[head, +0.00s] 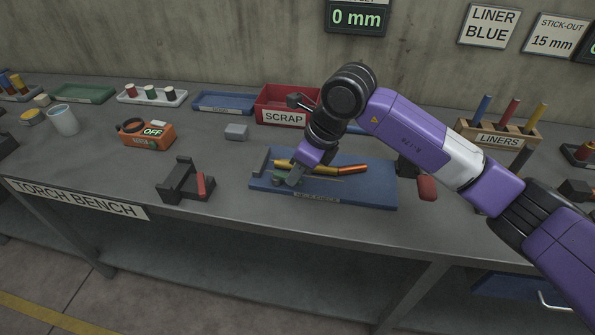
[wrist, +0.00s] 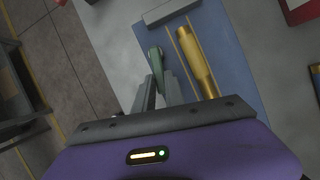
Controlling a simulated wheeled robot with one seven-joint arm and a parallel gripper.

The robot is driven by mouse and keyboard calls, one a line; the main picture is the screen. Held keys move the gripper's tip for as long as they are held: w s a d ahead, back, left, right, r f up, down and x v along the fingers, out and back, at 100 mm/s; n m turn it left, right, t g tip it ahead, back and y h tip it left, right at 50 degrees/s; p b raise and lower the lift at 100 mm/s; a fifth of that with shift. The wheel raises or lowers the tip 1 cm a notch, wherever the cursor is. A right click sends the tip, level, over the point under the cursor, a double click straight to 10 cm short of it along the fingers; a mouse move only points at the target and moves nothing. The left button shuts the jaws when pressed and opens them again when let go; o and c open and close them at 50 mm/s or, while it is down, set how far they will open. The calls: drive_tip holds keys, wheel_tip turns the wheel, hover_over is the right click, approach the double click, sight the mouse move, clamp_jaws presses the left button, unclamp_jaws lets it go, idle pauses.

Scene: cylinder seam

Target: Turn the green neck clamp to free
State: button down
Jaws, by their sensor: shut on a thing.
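The green neck clamp (wrist: 156,62) stands at the left side of the blue fixture board (wrist: 238,60) in the wrist view. A bit of its green (head: 277,180) shows in the head view beside my gripper (head: 293,180). My gripper (wrist: 160,90) is shut on the clamp's green lever, with one dark finger on each side. The brass torch neck (wrist: 196,58) lies just to the right of the fingers. In the head view its orange end (head: 352,169) points right. The clamp's lower part is hidden by the fingers, and I cannot tell its exact turn.
A red scrap bin (head: 284,118) stands behind the board, and a liner rack (head: 499,140) is at right. A black stand with a red part (head: 186,185) sits left of the board. An orange device reading OFF (head: 148,136) is farther left. Bare bench lies between them.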

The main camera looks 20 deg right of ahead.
drive_tip(key=a+m+b, duration=0.1)
drive_tip(key=m, duration=0.1)
drive_tip(key=s+a+m+t+h+b, duration=0.1)
drive_tip(key=m, duration=0.1)
drive_tip(key=shift+f, duration=0.15)
drive_tip(key=m+b, duration=0.1)
drive_tip(key=a+m+h, duration=0.1)
drive_tip(key=m+b, duration=0.1)
drive_tip(key=m, duration=0.1)
drive_tip(key=shift+s+a+h+b, duration=0.1)
drive_tip(key=shift+a+h+b, duration=0.2)
drive_tip(key=shift+h+b, duration=0.1)
drive_tip(key=m, duration=0.1)
drive_tip(key=a+m+h+b, duration=0.1)
drive_tip(key=m, duration=0.1)
drive_tip(key=a+m+b, duration=0.1)
drive_tip(key=shift+w+h, duration=0.2)
drive_tip(key=shift+h, duration=0.1)
drive_tip(key=shift+w+a+m+g+h+b, duration=0.15)
drive_tip(key=shift+a+m+h+b, duration=0.1)
drive_tip(key=shift+m, duration=0.55)
drive_tip(key=shift+w+a+m+g+h+b, duration=0.15)
drive_tip(key=shift+m+h+b, duration=0.1)
drive_tip(key=shift+m, duration=0.55)
drive_tip(key=shift+r, duration=0.2)
drive_tip(key=c, duration=1.4)
unclamp_jaws()
